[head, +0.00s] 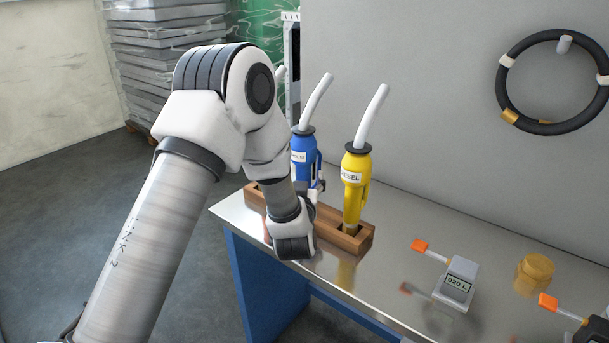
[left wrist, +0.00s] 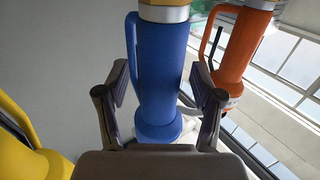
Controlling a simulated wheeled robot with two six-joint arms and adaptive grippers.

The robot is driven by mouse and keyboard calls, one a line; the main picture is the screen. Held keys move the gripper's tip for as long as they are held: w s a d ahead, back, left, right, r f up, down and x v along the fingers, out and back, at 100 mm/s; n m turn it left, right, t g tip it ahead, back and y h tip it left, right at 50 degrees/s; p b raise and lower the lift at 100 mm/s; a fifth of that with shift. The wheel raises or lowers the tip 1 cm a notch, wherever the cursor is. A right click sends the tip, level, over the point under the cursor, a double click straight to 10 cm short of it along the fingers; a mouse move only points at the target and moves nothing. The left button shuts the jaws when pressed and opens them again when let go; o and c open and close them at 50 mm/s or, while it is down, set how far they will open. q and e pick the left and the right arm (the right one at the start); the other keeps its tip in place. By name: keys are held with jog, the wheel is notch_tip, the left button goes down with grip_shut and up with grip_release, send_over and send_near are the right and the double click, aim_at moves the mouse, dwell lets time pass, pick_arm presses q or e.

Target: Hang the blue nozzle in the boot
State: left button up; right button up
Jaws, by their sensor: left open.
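The blue nozzle (head: 303,148) stands upright with its pale spout up, above the wooden block (head: 352,243); its lower end is hidden by my left arm. My left gripper (head: 314,190) is mostly hidden behind my wrist in the head view. In the left wrist view, my open left gripper (left wrist: 160,78) has one finger on each side of the blue nozzle (left wrist: 158,60). I cannot tell whether either finger touches it. My right gripper is not in view.
The yellow nozzle (head: 356,180) stands in the block's right end. An orange nozzle (left wrist: 245,45) shows beside the blue one in the left wrist view. A black hose (head: 505,95) hangs on the wall.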

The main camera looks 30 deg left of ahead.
pick_arm(q)
grip_shut()
jog(key=shift+r, duration=0.1)
